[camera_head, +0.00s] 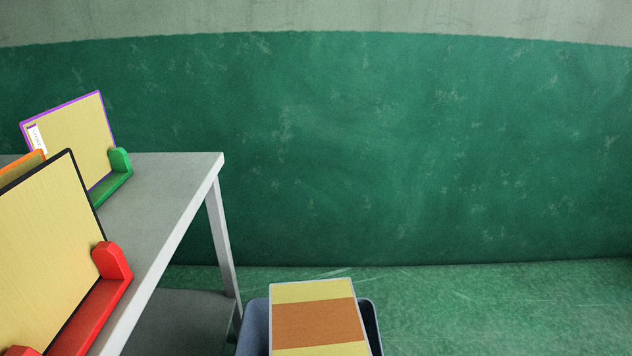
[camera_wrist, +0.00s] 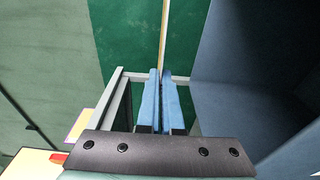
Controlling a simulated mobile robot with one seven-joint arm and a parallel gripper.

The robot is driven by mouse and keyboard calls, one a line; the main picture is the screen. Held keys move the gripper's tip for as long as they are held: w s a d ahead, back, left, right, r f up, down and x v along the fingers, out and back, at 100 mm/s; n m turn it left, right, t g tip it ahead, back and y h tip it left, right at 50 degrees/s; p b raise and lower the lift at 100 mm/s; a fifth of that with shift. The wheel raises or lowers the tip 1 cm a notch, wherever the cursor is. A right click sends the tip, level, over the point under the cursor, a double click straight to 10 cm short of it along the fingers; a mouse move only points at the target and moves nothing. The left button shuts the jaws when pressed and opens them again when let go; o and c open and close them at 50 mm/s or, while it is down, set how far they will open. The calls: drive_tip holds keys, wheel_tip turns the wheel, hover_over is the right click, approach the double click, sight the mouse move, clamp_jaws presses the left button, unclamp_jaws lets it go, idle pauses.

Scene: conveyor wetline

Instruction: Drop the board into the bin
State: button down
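The board (camera_head: 315,322) is yellow with a wide orange band and a pale edge. In the head view it shows at the bottom, in front of the blue-grey bin (camera_head: 254,328), hiding much of the bin's opening. How far it reaches into the bin I cannot tell. In the wrist view the board (camera_wrist: 164,35) is a thin edge-on strip running out from between my gripper's blue fingers (camera_wrist: 163,78). The fingers are close together on it. Blue-grey walls, seemingly the bin's (camera_wrist: 225,65), fill the right. My gripper is not seen in the head view.
A grey table (camera_head: 165,185) stands at the left. On it, a purple-edged board (camera_head: 75,140) stands in a green holder (camera_head: 118,178) and a black-edged board (camera_head: 45,250) in a red holder (camera_head: 112,265). An orange-edged board shows between. The floor (camera_head: 500,305) at right is clear.

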wheel_tip(320, 180, down, 4)
drive_tip(key=b, duration=0.3)
drive_tip(key=shift+r, duration=0.1)
drive_tip(key=c, duration=1)
unclamp_jaws()
drive_tip(key=shift+s, duration=0.15)
drive_tip(key=s+d+p, duration=0.1)
drive_tip(key=s+p, duration=0.1)
drive_tip(key=s, duration=1)
drive_tip(key=shift+s+d, duration=0.25)
drive_tip(key=shift+d, duration=0.05)
